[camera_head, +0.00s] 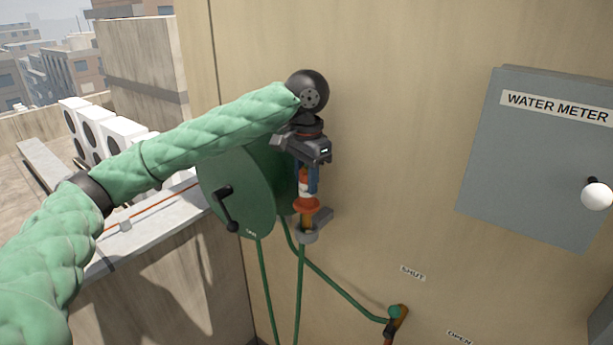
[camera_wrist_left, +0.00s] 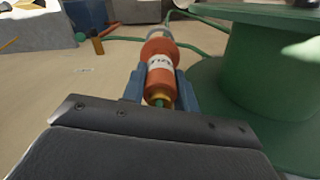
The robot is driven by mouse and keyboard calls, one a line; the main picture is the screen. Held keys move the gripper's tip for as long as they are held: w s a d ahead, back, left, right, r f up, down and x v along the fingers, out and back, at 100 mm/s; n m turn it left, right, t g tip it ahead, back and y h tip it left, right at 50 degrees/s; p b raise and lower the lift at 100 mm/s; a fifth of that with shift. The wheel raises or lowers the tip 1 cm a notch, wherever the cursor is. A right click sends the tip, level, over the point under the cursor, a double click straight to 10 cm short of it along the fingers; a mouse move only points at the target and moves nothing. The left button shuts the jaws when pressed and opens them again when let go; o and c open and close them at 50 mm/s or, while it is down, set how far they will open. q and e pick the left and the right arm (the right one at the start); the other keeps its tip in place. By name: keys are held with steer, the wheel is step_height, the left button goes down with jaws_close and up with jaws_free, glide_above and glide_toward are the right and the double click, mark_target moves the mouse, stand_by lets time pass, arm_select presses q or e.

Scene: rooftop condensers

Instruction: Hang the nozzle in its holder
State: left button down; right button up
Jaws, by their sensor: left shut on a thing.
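The nozzle (camera_head: 306,203), orange-red with a white label band, stands roughly upright against the tan wall. My left gripper (camera_head: 306,180) comes from above with its blue fingers shut around the nozzle's upper part. The nozzle also shows between the fingers in the left wrist view (camera_wrist_left: 160,72). A grey ring-like holder (camera_head: 307,237) on the wall is at the nozzle's lower, brass-coloured end. That end appears inside the ring, but how firmly it sits there I cannot tell. A green hose (camera_head: 299,290) hangs below the holder. My right gripper is not in view.
A green hose reel (camera_head: 237,190) with a black crank is close on the left of my gripper. A grey water meter box (camera_head: 540,155) with a white knob (camera_head: 597,196) is on the right. A valve lever (camera_head: 397,322) sits low on the wall. A parapet (camera_head: 160,235) runs left.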

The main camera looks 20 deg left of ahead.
mark_target(307, 200)
arm_select(q)
steer(key=shift+f+p, duration=0.65)
steer(key=shift+f, duration=2.2)
stand_by(0.8)
steer(key=c, duration=1)
jaws_free()
